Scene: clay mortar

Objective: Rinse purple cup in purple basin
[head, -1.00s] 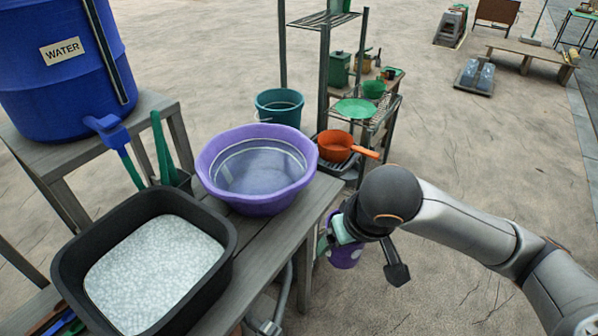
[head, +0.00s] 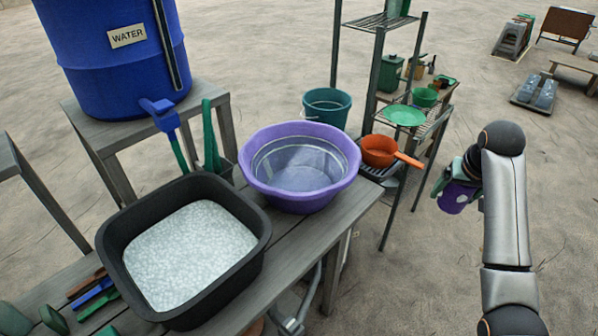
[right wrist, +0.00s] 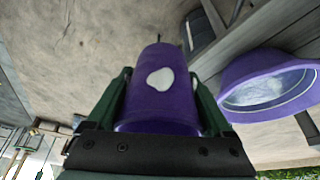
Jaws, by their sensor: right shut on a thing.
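The purple cup (head: 453,199) with pale spots is held off the bench's right side in the head view. My right gripper (head: 456,185) is shut on it, and my arm partly hides it. The purple basin (head: 262,184) stands on the bench and holds clear water. The basin (right wrist: 240,68) is also at the right of the right wrist view, apart from the cup. My left gripper is not in view.
A black tub (head: 122,238) of sudsy water stands left of the basin on the wooden bench (head: 335,212). A blue water barrel (head: 105,70), teal bucket (head: 327,106) and metal rack with an orange pan (head: 379,150) stand behind. Open ground lies right of the bench.

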